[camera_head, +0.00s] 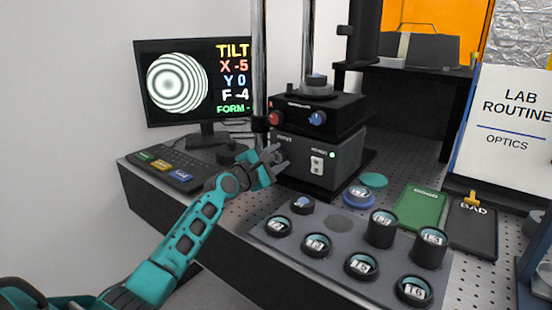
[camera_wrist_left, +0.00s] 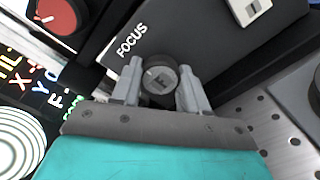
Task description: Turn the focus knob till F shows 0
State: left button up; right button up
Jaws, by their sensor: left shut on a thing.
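The focus knob (camera_wrist_left: 158,80) is a dark round knob with a grey face marked F, beside the word FOCUS in the left wrist view. My left gripper (camera_head: 276,155) is shut on it, one finger on each side. In the head view the gripper hides the knob at the left of the dark instrument base (camera_head: 322,160). The monitor (camera_head: 180,85) shows round fringes and the readings TILT X -5, Y 0 and F -4, with a FORM line cut off below. My right gripper is not in view.
A red knob (camera_head: 275,118) and a blue knob (camera_head: 317,118) sit on the unit above. A keyboard (camera_head: 170,172) lies left of my gripper. A grey tray (camera_head: 300,262) of labelled round pieces is at front right, with green (camera_head: 418,207) and black (camera_head: 472,228) pads beyond.

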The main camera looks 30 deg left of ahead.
pick_arm(q)
jog(key=shift+c, duration=0.6)
jog(key=shift+m, duration=0.3)
jog(key=m+b, duration=0.1)
jog(key=m, duration=0.4)
jog(key=shift+m, duration=0.3)
jog(key=m+b, duration=0.1)
jog(key=m, duration=0.4)
jog(key=shift+m, duration=0.4)
jog(key=o, duration=1.1)
jog(key=shift+c, duration=0.2)
jog(key=shift+s, duration=0.15)
